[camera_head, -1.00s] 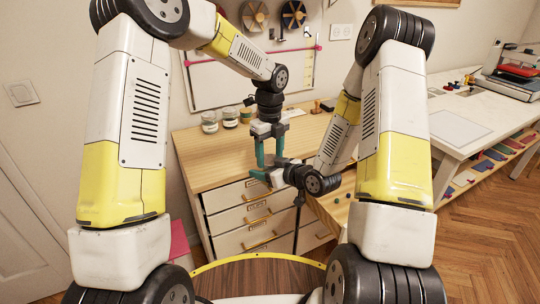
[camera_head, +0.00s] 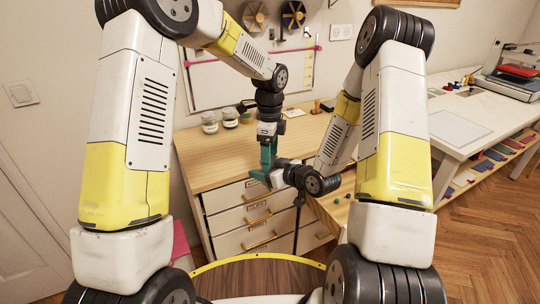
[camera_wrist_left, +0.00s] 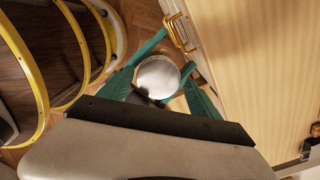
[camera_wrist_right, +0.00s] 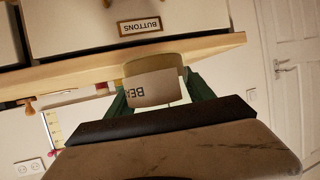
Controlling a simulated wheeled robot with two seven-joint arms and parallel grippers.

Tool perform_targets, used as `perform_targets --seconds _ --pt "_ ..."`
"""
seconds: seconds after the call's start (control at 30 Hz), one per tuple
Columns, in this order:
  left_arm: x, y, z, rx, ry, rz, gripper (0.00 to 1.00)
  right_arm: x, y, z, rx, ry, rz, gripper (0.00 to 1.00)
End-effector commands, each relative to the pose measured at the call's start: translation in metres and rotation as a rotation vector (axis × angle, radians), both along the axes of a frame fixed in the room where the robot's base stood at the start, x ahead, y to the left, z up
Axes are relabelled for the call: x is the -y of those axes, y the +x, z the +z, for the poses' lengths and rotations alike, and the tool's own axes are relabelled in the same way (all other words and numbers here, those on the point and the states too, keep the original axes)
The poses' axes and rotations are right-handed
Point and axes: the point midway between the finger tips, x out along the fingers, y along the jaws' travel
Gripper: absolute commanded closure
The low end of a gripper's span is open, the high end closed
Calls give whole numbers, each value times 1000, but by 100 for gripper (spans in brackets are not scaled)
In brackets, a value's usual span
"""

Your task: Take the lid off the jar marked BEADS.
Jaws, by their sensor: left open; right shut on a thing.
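The jar marked BEADS shows in the right wrist view as a jar (camera_wrist_right: 152,66) with a pale label (camera_wrist_right: 152,89) on which only "BE" reads clearly. My right gripper (camera_head: 268,179) is shut on this jar, in front of the drawers. In the left wrist view the round silver lid (camera_wrist_left: 157,78) is seen from above, between the two teal fingers. My left gripper (camera_head: 268,156) is open and points down at the lid from just above; I cannot tell whether a finger touches it. In the head view the grippers hide the jar.
The wooden counter (camera_head: 215,168) with drawers (camera_head: 245,215) stands close behind the grippers. Several other jars (camera_head: 209,122) stand at its back left. A brass drawer handle (camera_wrist_left: 180,32) is close to a left fingertip. A white table (camera_head: 455,130) is at right.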

Motion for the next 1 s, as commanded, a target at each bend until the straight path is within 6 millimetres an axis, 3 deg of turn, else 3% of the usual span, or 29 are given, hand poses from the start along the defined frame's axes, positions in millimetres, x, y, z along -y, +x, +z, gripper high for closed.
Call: perform_targets --seconds 0.33,0.53,0.83,1.0 --pt "1 -1 36 -2 0 -1 21 1 1 0 2 0 -3 100" --pt "0 -1 46 -4 0 -18 24 1 1 0 2 0 -3 100" --pt "0 0 74 -3 -2 -374 24 1 1 1 2 1 -2 100" --pt "0 -1 68 -4 1 -450 24 1 1 1 2 1 -2 100"
